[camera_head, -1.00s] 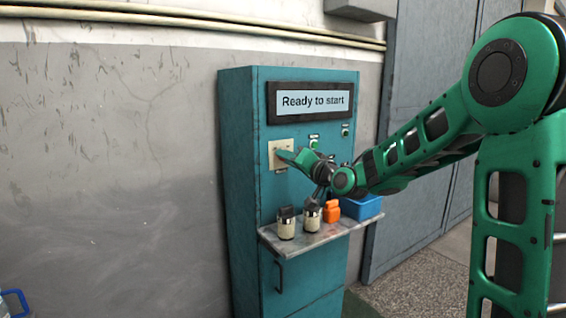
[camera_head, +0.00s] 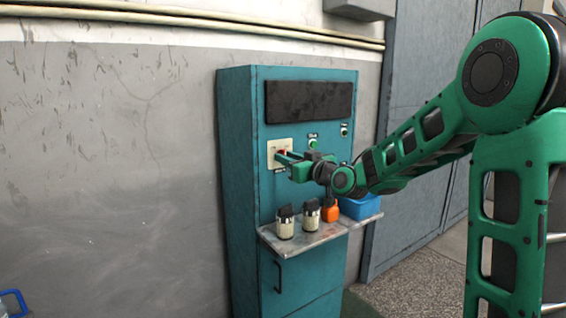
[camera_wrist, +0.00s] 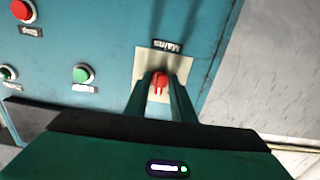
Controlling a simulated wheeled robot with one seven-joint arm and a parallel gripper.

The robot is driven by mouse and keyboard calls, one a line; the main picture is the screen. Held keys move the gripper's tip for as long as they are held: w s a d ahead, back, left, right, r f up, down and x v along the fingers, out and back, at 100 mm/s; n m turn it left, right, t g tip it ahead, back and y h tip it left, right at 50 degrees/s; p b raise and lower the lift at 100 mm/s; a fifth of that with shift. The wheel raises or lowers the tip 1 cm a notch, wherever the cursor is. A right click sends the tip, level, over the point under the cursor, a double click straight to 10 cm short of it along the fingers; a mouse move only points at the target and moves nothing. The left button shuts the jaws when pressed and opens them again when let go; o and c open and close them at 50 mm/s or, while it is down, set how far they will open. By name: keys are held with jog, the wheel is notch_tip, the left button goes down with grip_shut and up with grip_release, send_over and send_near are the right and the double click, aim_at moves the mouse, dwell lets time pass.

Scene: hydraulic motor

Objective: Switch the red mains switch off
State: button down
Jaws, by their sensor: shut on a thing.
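The red mains switch (camera_wrist: 159,81) sits on a cream plate (camera_wrist: 181,66) marked "Mains" on the teal cabinet (camera_head: 240,180). My gripper (camera_wrist: 160,92) is at the switch, with one finger on each side of the red knob, shut on it. The display (camera_head: 309,101) above is dark and blank.
Green buttons (camera_wrist: 83,74) and a red stop button (camera_wrist: 22,11) are on the panel near the switch. Below, a metal shelf (camera_head: 300,243) holds two jars (camera_head: 285,224), an orange bottle (camera_head: 331,210) and a blue bin (camera_head: 361,206).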

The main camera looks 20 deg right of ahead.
jog(key=shift+r+n, duration=0.1)
jog(key=shift+n, duration=4.1)
jog(key=shift+a, duration=0.1)
jog(key=c, duration=1.8)
grip_release()
jog(key=shift+s, duration=0.1)
jog(key=v, duration=1)
jog(key=shift+s+d, duration=0.2)
jog(key=shift+s, duration=0.1)
